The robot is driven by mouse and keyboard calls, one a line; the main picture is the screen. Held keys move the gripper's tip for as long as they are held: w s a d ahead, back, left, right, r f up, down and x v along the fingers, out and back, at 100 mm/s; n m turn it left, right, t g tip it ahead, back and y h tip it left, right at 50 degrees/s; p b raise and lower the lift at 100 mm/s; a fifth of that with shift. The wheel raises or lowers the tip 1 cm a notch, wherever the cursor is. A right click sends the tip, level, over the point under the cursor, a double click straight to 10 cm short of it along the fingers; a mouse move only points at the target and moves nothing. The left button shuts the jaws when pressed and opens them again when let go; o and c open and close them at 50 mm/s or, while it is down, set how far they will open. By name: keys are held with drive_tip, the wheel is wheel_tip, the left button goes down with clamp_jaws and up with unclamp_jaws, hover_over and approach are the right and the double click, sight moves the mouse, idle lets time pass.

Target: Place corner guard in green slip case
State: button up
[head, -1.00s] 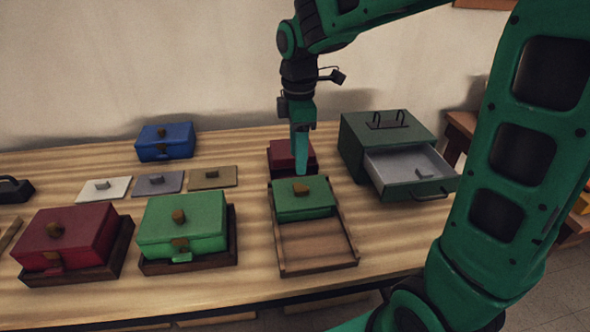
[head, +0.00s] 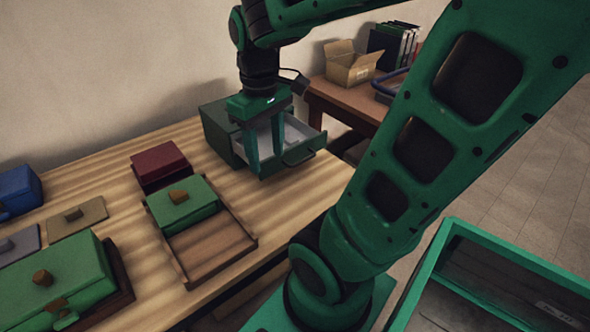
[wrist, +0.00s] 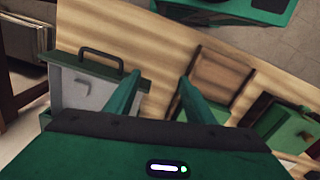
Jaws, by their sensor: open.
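A small grey angled piece (wrist: 86,84), which looks like the corner guard, lies in the open drawer (wrist: 70,103) in the wrist view. A green case (head: 181,205) with a brown knob sits at the back of a wooden tray (head: 215,248). A larger green box (head: 60,285) with a knob stands at lower left. I cannot tell which is the slip case.
The dark green drawer unit (head: 222,135) stands at the table's right end. A dark red box (head: 160,165) is behind the wooden tray. A blue box (head: 18,190) and flat knobbed plates (head: 76,218) are at left. A cardboard box (head: 352,66) is on a side table.

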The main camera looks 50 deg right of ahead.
drive_tip(key=s+d+f+m, duration=0.2)
drive_tip(key=s+m, duration=0.4)
drive_tip(key=s, duration=0.2)
drive_tip(key=shift+f, duration=0.35)
drive_tip(key=shift+w, duration=0.15)
drive_tip(key=shift+w+f, duration=0.25)
drive_tip(key=shift+w, duration=0.25)
